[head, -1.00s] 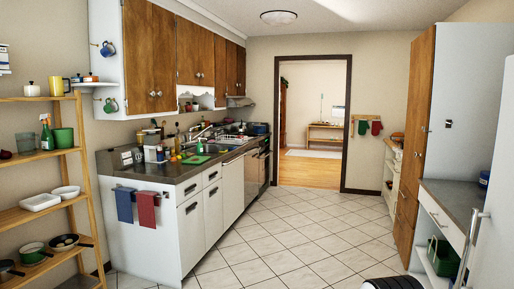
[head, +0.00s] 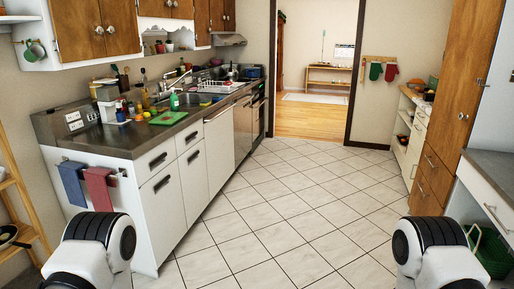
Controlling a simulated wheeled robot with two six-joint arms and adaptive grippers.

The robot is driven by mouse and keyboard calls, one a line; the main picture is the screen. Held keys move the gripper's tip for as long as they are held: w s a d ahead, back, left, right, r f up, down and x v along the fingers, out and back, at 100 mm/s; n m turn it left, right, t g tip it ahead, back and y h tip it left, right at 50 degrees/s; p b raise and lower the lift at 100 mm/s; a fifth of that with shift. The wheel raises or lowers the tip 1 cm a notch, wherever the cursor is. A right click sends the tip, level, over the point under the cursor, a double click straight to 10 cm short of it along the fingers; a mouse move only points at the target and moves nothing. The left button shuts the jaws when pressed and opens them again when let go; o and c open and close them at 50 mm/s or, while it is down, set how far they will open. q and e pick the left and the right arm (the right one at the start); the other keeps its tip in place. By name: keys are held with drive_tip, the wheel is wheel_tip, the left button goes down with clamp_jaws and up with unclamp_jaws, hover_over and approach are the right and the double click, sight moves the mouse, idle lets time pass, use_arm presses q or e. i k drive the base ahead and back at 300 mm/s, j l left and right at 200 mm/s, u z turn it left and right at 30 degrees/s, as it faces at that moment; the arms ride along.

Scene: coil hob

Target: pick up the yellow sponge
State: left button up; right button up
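A small yellow patch (head: 206,103) shows at the front edge of the sink (head: 190,98), on the counter along the left wall. It may be the yellow sponge, but it is too small to be sure. Parts of my two arms show at the bottom left and bottom right, far from the counter. Neither of my grippers is in view.
The counter (head: 112,138) also holds jars, a dish rack (head: 222,86) and small fruit. Blue and red towels (head: 100,188) hang on its near end. The tiled floor (head: 270,210) ahead is clear up to the doorway. Cabinets stand along the right side.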

sight(204, 103)
drive_tip(key=i, duration=3.55)
drive_tip(key=i+u, duration=0.1)
drive_tip(key=i, duration=0.4)
drive_tip(key=i+l+u, duration=0.1)
drive_tip(key=i, duration=0.35)
drive_tip(key=i+l+u, duration=0.1)
drive_tip(key=i, duration=0.4)
drive_tip(key=i+l+u, duration=0.1)
drive_tip(key=i, duration=0.4)
drive_tip(key=i+l+u, duration=0.1)
drive_tip(key=i+l, duration=0.15)
drive_tip(key=i, duration=0.2)
drive_tip(key=u, duration=1.15)
drive_tip(key=l+u, duration=0.15)
drive_tip(key=l, duration=0.45)
